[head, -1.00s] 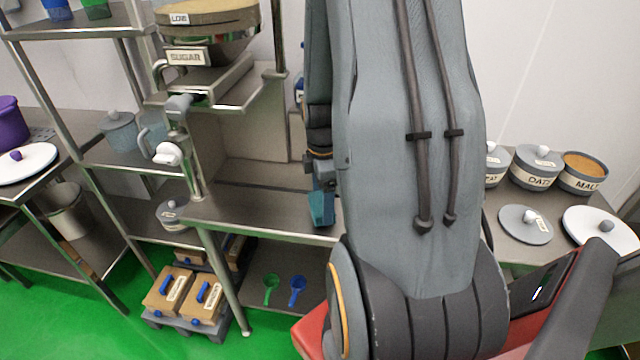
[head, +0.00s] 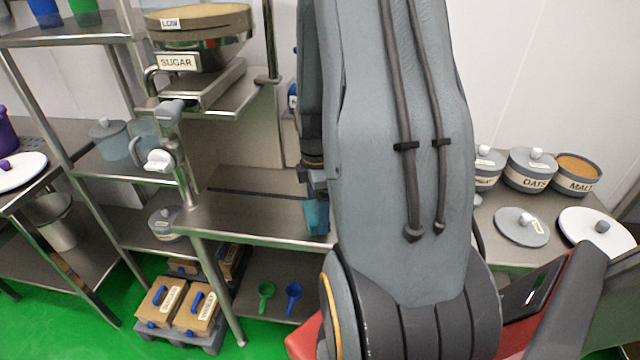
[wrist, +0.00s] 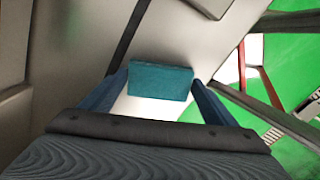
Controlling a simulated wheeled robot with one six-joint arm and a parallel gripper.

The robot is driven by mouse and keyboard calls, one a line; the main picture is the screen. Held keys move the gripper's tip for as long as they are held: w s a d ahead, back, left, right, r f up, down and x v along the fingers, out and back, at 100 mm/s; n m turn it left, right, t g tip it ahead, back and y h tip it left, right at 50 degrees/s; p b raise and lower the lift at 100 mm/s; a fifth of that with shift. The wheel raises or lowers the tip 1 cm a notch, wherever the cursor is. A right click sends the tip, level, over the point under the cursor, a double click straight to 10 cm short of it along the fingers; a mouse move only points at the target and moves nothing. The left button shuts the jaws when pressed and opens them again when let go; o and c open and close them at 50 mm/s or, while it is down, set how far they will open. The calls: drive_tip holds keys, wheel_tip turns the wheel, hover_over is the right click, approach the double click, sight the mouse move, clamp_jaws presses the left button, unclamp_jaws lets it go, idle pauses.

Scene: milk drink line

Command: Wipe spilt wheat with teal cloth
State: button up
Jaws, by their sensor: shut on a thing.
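My gripper (wrist: 158,88) is shut on the teal cloth (wrist: 160,80), which shows as a folded block between the two blue fingers in the wrist view. In the head view the cloth (head: 316,217) hangs below my gripper at the right part of the steel bench (head: 240,215), by its front edge. My arm hides much of the bench's right side. I cannot tell whether the cloth touches the bench top. No spilt wheat can be made out in either view.
A sugar hopper (head: 200,40) stands above the bench on the left. Boxes (head: 160,300) sit on a low pallet, and a green scoop (head: 265,293) and a blue scoop (head: 292,295) lie on the lower shelf. Labelled pots (head: 530,170) and lids (head: 521,227) stand at the right.

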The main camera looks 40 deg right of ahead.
drive_tip(key=shift+s+a+r+p, duration=0.1)
drive_tip(key=shift+s+r+p, duration=0.05)
drive_tip(key=shift+r+p, duration=0.25)
wheel_tip(320, 180, up, 2)
drive_tip(key=shift+p, duration=0.4)
drive_tip(key=shift+r+p, duration=0.35)
wheel_tip(320, 180, up, 5)
drive_tip(key=p, duration=0.4)
drive_tip(key=shift+f, duration=0.1)
